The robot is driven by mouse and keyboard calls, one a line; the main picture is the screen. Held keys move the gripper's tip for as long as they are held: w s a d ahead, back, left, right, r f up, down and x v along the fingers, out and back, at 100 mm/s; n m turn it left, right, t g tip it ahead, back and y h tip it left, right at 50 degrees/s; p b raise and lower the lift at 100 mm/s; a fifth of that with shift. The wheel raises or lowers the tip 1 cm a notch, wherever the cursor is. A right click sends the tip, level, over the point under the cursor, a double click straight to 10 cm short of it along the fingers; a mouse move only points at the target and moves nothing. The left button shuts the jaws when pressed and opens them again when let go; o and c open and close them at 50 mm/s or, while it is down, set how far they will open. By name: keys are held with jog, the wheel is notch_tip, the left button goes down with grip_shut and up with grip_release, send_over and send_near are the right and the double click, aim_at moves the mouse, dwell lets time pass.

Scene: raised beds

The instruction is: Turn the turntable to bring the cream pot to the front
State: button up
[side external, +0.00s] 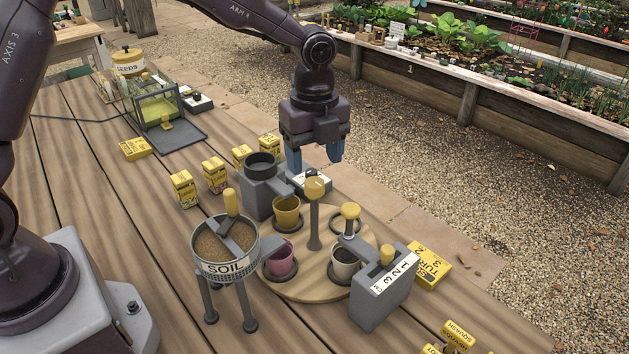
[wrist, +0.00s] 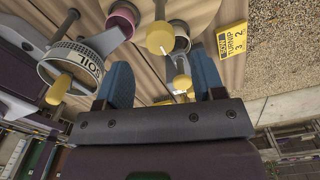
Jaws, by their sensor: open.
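The turntable (side external: 305,288) is a round wooden disc with a grey centre post topped by a yellow knob (side external: 315,188); this knob also shows in the wrist view (wrist: 160,38). The cream pot (side external: 345,264) stands on the disc's right side, in a dark saucer beside the grey numbered dispenser. A pink pot (side external: 279,259) is at the left and a yellow pot (side external: 286,212) at the back left. An empty ring (side external: 345,222) lies at the back right. My gripper (side external: 315,158) is open and empty, above and behind the disc, apart from the knob.
A SOIL sieve (side external: 224,245) on legs stands left of the disc. A grey holder (side external: 262,188) is behind it, and a numbered grey dispenser (side external: 383,290) is at its right. Yellow seed boxes (side external: 184,189) line the back. A yellow TURNIP card (side external: 428,262) lies right.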

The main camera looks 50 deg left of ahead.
aim_at(314, 181)
notch_tip(314, 181, down, 6)
jog(key=shift+r, duration=0.15)
jog(key=c, duration=0.9)
jog(key=shift+c, duration=0.2)
